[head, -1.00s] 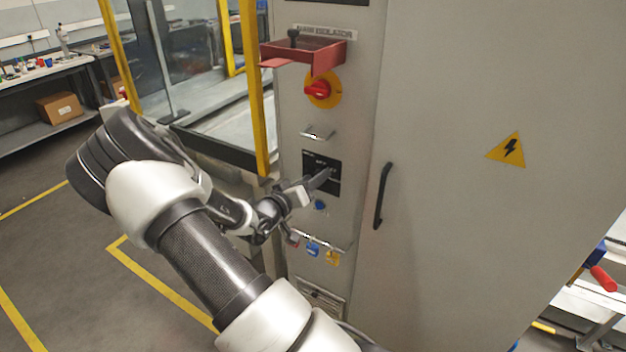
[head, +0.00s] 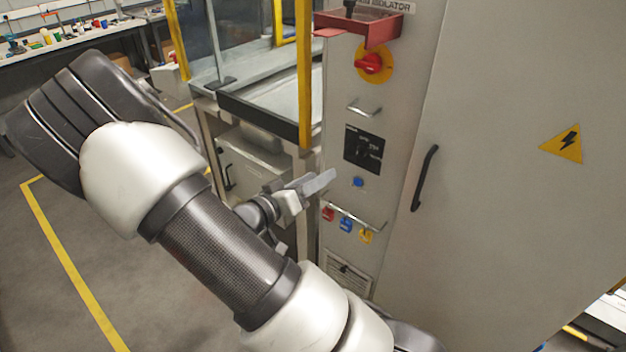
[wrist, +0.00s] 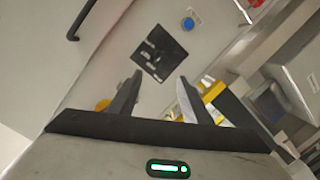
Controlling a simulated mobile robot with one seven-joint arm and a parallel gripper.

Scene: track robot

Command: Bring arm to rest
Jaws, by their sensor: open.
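My arm reaches across the left and middle of the head view. My gripper (head: 318,184) is left of the grey cabinet's control column, just below and left of a black switch panel (head: 363,150). In the wrist view my gripper (wrist: 158,98) shows two separated dark fingers with nothing between them. The black panel (wrist: 160,53) lies beyond the fingertips, apart from them. A blue button (head: 358,182) sits below the panel; it also shows in the wrist view (wrist: 188,23).
The cabinet door (head: 510,130) has a black handle (head: 424,178). A red bracket (head: 358,27) juts out above a red rotary switch (head: 370,64). Coloured tags (head: 346,224) hang from a rail. A yellow-posted guard (head: 304,75) stands behind the arm. Floor shows at left.

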